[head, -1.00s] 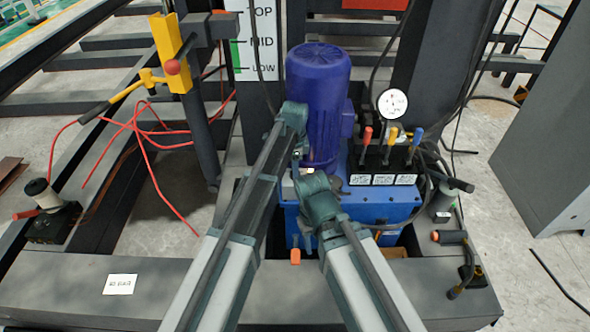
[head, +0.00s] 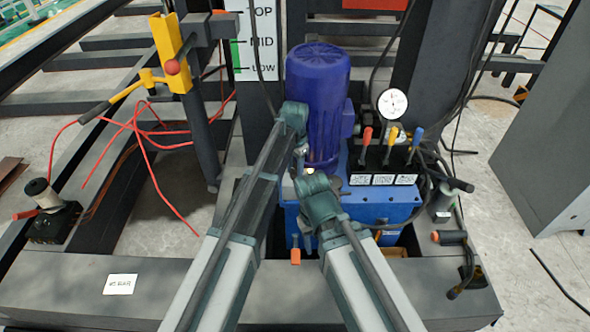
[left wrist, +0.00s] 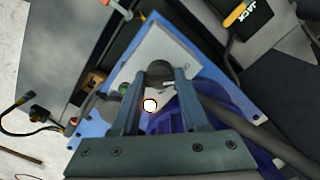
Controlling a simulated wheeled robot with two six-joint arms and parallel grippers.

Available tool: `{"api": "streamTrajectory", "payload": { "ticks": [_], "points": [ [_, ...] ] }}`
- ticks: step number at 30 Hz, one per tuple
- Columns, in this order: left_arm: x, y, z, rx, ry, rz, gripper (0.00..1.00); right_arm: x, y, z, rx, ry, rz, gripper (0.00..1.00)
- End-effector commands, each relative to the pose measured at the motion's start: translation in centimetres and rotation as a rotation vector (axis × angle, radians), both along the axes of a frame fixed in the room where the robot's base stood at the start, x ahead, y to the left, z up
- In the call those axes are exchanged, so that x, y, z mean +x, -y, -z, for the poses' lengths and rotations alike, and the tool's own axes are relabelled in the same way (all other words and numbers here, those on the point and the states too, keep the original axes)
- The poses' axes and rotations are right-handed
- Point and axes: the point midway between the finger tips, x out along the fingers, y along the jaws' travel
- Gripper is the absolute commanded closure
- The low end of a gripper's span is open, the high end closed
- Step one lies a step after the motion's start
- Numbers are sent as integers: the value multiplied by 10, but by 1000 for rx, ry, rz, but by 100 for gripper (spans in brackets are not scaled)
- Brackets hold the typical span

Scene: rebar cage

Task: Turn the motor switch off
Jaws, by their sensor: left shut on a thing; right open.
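The motor switch is a dark round knob (left wrist: 159,70) on a pale plate of the blue pump unit (left wrist: 82,112) in the left wrist view. My left gripper (left wrist: 158,80) has its two fingers closed around the knob. A bright white lamp with an orange rim (left wrist: 150,105) and a green button (left wrist: 124,89) sit near it. In the head view my left gripper (head: 299,155) is in front of the purple motor (head: 318,85), and the knob is hidden. My right gripper (head: 308,216) is lower, before the blue tank (head: 370,212); its fingers are mostly hidden, and it appears empty and open.
Red, yellow and blue levers (head: 391,135) and a round gauge (head: 392,104) stand right of the motor. A yellow-handled post (head: 172,55) and red hoses (head: 140,128) are at the left. A grey cabinet (head: 545,130) stands at the right. A dark beam (head: 60,290) runs across the front.

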Motion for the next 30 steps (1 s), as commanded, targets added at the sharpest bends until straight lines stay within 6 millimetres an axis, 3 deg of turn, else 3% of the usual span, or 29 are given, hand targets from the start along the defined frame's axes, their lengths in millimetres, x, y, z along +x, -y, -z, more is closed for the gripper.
{"api": "streamTrajectory", "payload": {
  "ticks": [17,18,21,23,30],
  "points": [
    [0,0,0,-1,-1,-31,100,0,0,0,0,0,0,50],
    [0,0,0,-1,-1,-31,54,0,0,0,0,0,0,50],
    [0,0,0,-1,-1,-30,36,0,0,0,0,0,0,50],
    [0,0,0,0,0,-30,26,0,0,0,0,0,0,50],
    [0,0,0,0,0,-30,26,0,0,0,0,0,0,50]
  ]
}}
